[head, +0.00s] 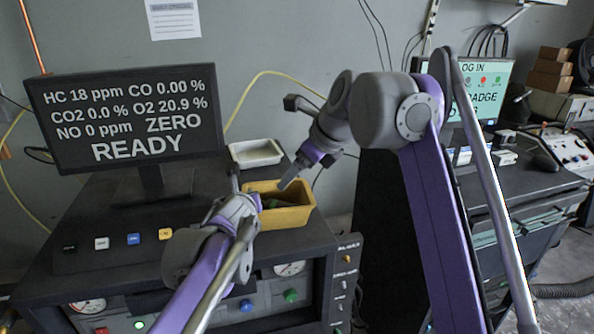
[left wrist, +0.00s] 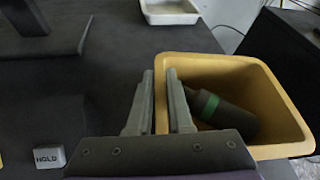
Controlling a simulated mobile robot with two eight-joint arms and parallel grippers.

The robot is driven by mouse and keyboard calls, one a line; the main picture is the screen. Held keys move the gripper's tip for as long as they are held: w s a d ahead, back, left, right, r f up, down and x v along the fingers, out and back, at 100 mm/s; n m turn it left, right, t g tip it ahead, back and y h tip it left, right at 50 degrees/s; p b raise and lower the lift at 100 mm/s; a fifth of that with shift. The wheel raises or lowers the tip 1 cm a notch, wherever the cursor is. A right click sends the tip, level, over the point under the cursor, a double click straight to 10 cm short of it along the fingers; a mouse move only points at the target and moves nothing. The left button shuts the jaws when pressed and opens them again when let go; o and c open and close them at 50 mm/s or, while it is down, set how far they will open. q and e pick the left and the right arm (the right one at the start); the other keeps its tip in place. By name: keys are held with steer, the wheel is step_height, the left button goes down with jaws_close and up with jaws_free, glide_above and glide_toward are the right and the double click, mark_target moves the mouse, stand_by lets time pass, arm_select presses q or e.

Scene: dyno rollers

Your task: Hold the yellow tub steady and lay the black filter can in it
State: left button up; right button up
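The yellow tub (head: 290,217) stands on the dark bench top near its right end. It also shows in the left wrist view (left wrist: 285,150). My left gripper (left wrist: 160,75) has one finger on each side of the tub's left wall and is shut on it. The black filter can (left wrist: 232,118), with a green band, lies tilted inside the tub. In the head view only a small part of it (head: 272,204) shows past the tub's wall. My right gripper (head: 284,184) is over the tub, pointing down, with no can seen in it. Its finger gap cannot be made out.
A white tray (head: 256,153) sits behind the tub. A monitor (head: 125,117) stands at the left, with several small buttons in front of it. A second bench with a screen (head: 484,85) is at the right, beyond my right arm.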

arm_select(q)
steer(key=o, duration=0.4)
